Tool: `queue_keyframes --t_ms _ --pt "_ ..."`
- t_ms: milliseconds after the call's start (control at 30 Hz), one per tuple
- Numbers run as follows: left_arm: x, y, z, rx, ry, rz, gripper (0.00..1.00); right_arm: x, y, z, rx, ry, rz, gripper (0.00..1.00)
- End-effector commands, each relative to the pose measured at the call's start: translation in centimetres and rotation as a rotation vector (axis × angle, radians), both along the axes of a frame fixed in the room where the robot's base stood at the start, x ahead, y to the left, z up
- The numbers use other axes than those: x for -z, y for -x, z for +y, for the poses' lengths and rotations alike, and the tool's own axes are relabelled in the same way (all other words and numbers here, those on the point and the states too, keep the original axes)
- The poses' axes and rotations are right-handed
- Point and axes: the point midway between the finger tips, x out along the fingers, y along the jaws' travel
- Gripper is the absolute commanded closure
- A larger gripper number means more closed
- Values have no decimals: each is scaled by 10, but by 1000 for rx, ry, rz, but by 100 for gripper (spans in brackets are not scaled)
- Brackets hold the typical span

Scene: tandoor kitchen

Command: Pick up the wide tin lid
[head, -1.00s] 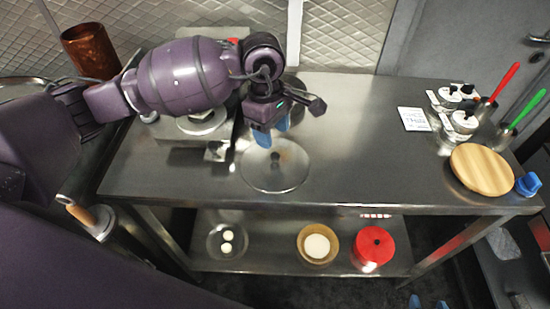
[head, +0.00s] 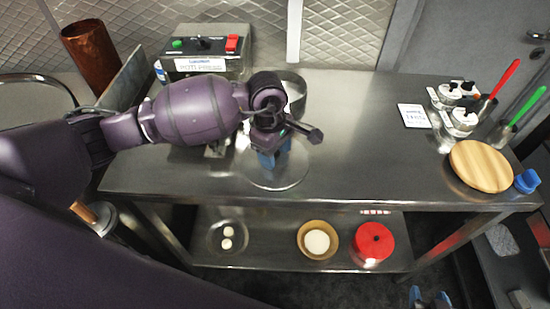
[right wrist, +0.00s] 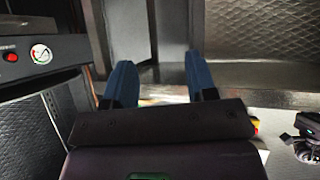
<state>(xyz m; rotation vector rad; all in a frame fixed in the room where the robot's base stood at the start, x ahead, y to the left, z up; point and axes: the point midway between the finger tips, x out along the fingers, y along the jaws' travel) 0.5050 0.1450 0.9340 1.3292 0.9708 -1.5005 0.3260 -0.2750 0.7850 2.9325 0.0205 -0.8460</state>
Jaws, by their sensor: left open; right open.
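The wide tin lid (head: 262,179) is a shiny round metal disc with a knob, lying flat on the steel table in the head view. My left gripper (head: 272,158) is over the lid's middle, pointing down, with its blue fingers at the knob and hiding it. It is open; I cannot tell whether the fingers touch the lid. My right gripper is open and empty in the right wrist view (right wrist: 162,84), away from the lid. Its blue fingertips show at the bottom right of the head view (head: 430,298).
A roti press (head: 208,66) stands at the back left of the steel table (head: 350,150). A wooden board (head: 481,166), spice jars and a white card (head: 414,116) are at the right. A red container (head: 373,242) and a bowl (head: 317,240) sit on the lower shelf. The table's middle is clear.

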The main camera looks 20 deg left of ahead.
Motion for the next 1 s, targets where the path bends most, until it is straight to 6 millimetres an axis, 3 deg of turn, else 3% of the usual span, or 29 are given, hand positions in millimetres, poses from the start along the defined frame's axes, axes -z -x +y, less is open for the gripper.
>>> queue_keyframes --t_ms 67,400,767,1000 --pt "0 0 0 0 0 0 50 2 2 0 2 0 6 48" --pt "0 0 0 0 0 0 100 9 11 -2 5 2 27 48" --pt "-9 -1 0 0 0 -3 100 4 5 -2 0 4 12 48" --pt "-53 -1 0 0 0 -5 100 -2 -1 -1 -4 4 -2 48"
